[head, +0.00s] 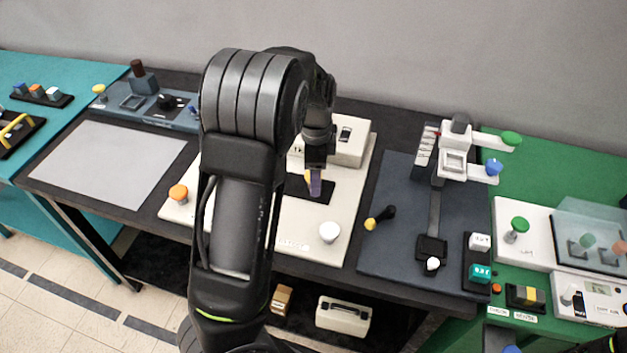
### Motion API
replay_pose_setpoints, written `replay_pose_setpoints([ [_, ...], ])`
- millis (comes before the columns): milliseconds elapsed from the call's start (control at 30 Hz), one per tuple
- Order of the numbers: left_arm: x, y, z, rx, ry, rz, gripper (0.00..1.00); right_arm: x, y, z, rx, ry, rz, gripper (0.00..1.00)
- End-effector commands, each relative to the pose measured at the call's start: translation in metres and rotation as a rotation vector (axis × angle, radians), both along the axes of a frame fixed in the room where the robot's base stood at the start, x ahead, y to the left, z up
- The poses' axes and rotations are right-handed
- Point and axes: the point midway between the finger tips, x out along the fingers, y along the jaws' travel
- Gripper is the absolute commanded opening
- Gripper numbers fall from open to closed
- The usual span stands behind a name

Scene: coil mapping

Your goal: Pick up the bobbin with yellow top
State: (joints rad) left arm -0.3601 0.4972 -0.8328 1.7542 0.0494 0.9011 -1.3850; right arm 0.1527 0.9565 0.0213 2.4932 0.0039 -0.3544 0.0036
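My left arm rises through the middle of the head view, and its gripper (314,185) points down over the white board. A small yellow and purple patch shows at its tip; I cannot tell whether this is a held piece or part of the fingers. A yellow-topped piece (99,90) stands at the left end of the blue-grey device, well away from the gripper. Another yellow-ended piece (370,223), with a black handle, lies on the dark blue-grey board. I cannot tell which is the bobbin.
The white board (312,253) carries an orange-topped piece (178,193) and a white-topped piece (329,232). A bare grey mat (105,163) lies left. The dark board (395,245) holds a white-armed device (453,160). A green table (575,165) with more devices stands right.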

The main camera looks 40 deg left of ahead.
Motion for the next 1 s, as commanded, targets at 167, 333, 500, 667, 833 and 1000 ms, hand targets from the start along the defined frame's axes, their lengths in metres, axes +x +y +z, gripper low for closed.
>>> replay_pose_setpoints([
  [167,0.0,0.0,0.0001,0.0,0.0,0.0,0.44,0.0,0.0,0.0,0.0,0.0,0.0,0.36],
  [333,0.0,0.0,0.0001,0.0,0.0,0.0,0.3,0.0001,0.0,0.0,0.0,0.0,0.0,0.36],
  [500,0.0,0.0,0.0001,0.0,0.0,0.0,0.17,0.0001,0.0,0.0,0.0,0.0,0.0,0.36],
  [667,-0.0001,-0.0001,0.0,0.0,0.0,0.0,0.03,0.0001,0.0,0.0,0.0,0.0,0.0,0.36],
  [833,0.0,0.0,0.0001,0.0,0.0,0.0,0.0,0.0001,0.0,0.0,0.0,0.0,0.0,0.36],
  [1000,0.0002,-0.0001,0.0013,-0.001,-0.001,0.0,0.0,0.0001,0.0,-0.0001,0.0,0.0,0.0,0.36],
])
